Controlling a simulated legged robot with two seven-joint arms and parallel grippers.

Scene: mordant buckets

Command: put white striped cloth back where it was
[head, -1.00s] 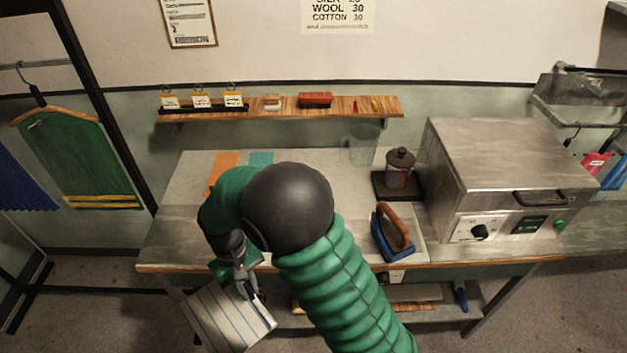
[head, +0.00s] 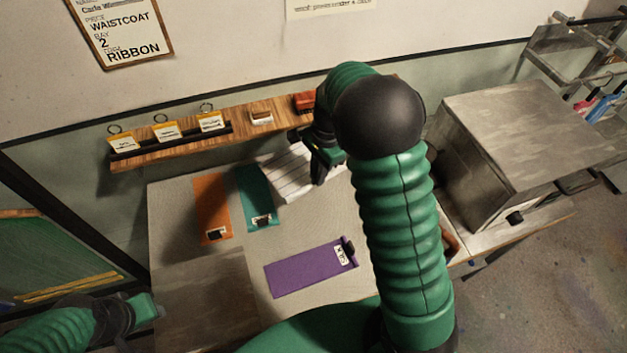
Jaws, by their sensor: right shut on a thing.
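The white striped cloth (head: 287,174) is at the back of the table, to the right of the teal cloth strip. My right gripper (head: 322,172) is shut on its right part, and my arm hides what lies just behind. I cannot tell whether the cloth touches the table top. My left gripper (head: 148,308) is at the lower left, over the table's left edge and away from the cloth; its fingers are too unclear to read.
An orange strip (head: 212,207), a teal strip (head: 259,199) and a purple strip (head: 309,268) lie on the table (head: 190,275). A wooden shelf (head: 180,142) with tags runs along the wall. A metal box (head: 530,130) stands at the right.

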